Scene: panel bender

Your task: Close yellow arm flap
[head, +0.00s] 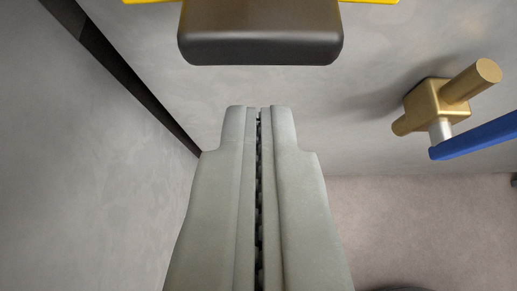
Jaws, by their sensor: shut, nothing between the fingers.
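My gripper (258,112) is shut and empty, pointing up the picture from the bottom middle, its two grey fingers side by side with a thin dark gap. Above its tips in the picture is a dark block (260,40) with a rounded lower edge, and a gap of grey surface shows between them. Yellow edges (370,1) show behind the block at the top, cut off by the frame. They may belong to the yellow arm flap, but I cannot tell. The rest of the yellow part is out of view.
A brass valve fitting (428,105) with a blue lever (475,137) sticks out at the right. A grey wall (75,150) with a dark strip (135,85) fills the left. Bare floor (420,220) lies at the lower right.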

